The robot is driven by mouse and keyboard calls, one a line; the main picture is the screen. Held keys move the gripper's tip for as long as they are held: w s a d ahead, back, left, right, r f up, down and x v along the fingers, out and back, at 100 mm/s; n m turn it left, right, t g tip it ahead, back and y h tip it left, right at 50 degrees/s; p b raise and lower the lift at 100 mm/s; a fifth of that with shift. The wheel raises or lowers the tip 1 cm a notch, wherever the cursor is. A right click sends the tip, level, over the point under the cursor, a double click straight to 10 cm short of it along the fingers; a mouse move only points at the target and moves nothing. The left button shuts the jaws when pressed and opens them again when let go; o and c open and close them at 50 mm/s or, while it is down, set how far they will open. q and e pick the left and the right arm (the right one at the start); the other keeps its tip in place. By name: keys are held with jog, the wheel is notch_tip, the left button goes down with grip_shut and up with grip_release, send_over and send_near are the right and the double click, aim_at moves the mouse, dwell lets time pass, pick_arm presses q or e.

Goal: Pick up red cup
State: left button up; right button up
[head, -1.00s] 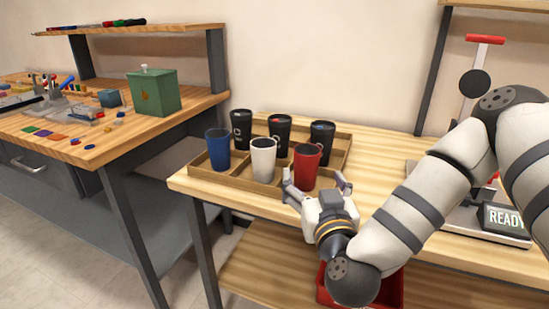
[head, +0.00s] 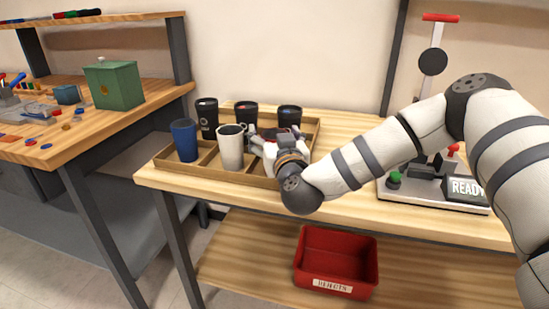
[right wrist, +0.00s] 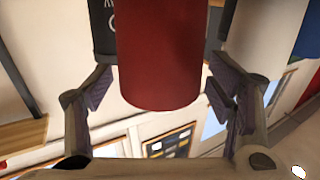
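The red cup (right wrist: 160,55) stands between the two fingers of my right gripper (right wrist: 160,92) in the right wrist view. The fingers are open, one on each side of the cup, with a narrow gap showing on the left side; contact on the right is unclear. In the head view my right gripper (head: 274,143) is at the front right of the wooden tray (head: 172,165) and hides nearly all of the red cup. My left gripper is not in view.
A white cup (head: 230,148) stands close on the gripper's left, with a blue cup (head: 185,140) beyond. Black cups (head: 207,119) stand in the back row. A red rejects bin (head: 336,262) sits on the lower shelf. The marking machine (head: 433,190) is at right.

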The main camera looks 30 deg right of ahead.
jog(key=c, duration=0.6)
jog(key=shift+r, duration=0.1)
